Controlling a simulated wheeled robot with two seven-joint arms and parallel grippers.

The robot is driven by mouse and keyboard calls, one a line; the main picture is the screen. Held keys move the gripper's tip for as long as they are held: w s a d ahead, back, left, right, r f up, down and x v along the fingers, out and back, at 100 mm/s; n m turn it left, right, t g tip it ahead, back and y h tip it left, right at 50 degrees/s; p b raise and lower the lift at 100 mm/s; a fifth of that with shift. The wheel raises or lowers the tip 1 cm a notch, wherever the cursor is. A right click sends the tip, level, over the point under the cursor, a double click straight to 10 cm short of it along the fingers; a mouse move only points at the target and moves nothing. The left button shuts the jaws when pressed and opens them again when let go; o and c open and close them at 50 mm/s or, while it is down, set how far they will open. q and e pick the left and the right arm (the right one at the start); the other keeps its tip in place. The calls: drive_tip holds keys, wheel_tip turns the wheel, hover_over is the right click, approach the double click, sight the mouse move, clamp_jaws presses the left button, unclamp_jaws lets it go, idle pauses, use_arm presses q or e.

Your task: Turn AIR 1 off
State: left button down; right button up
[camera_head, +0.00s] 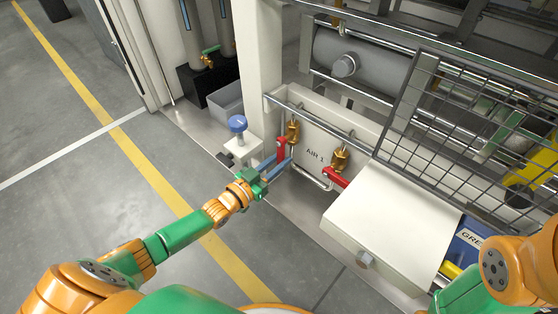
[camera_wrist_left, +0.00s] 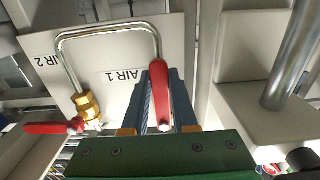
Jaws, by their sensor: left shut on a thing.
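A white panel with the label AIR 1 (camera_head: 315,155) carries two brass valves with red levers. My left gripper (camera_head: 278,165) is at the left valve (camera_head: 293,131), its blue fingers shut around that valve's red lever (camera_head: 281,147). In the left wrist view, the held red lever (camera_wrist_left: 163,97) lies between the two fingers, beside the AIR 1 label (camera_wrist_left: 122,76); its brass body is hidden there. My right gripper is out of view.
A bent metal rod (camera_wrist_left: 108,30) runs close by the lever. A blue knob (camera_head: 238,124) on a white block stands left of the valve. A white box (camera_head: 385,215) juts out at right, below a wire mesh guard (camera_head: 465,110). The floor at left is clear.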

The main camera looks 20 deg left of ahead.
use_arm(q)
drive_tip(key=shift+s+d+r+n, duration=0.15)
drive_tip(key=shift+d+n, duration=0.25)
drive_tip(key=shift+n, duration=0.1)
drive_tip(key=c, duration=0.6)
unclamp_jaws()
drive_tip(key=shift+a, duration=0.15)
drive_tip(key=shift+c, duration=0.2)
drive_tip(key=shift+s, duration=0.1)
drive_tip(key=shift+p+v, duration=0.7)
drive_tip(key=shift+v, duration=0.15)
drive_tip(key=shift+a, duration=0.1)
drive_tip(key=p+v, duration=0.2)
drive_tip(key=v, duration=0.4)
drive_tip(key=shift+p, duration=0.4)
